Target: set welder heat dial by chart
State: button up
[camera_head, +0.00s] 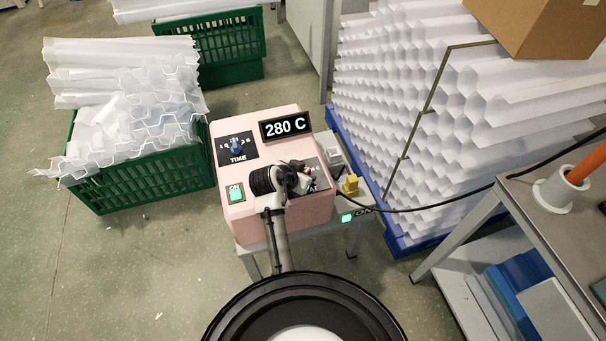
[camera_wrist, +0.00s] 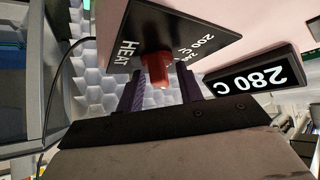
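The pink welder (camera_head: 290,215) stands on a small bench, and its display (camera_head: 285,127) reads 280 C. In the wrist view the display (camera_wrist: 250,82) reads 280 C upside down. The red heat dial (camera_wrist: 158,68) sits on a black plate (camera_wrist: 128,42) marked HEAT. My gripper (camera_wrist: 163,82) is open, one finger on each side of the dial, with gaps showing. I cannot tell how deep the dial lies between the fingers. In the head view my gripper (camera_head: 302,170) covers most of the heat plate. I cannot make out a chart.
A blue time dial (camera_head: 236,148) and a lit green switch (camera_head: 236,194) are on the welder's left. A yellow part (camera_head: 351,185) is right of it. Stacked corrugated sheets (camera_head: 400,110) rise behind right. A green crate (camera_head: 140,180) stands left, a grey table (camera_head: 560,205) right.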

jog(key=b+v, duration=0.1)
jog(key=v, duration=1.2)
jog(key=shift+s+r, duration=0.25)
jog(key=shift+r, duration=0.1)
jog(key=shift+a, duration=0.1)
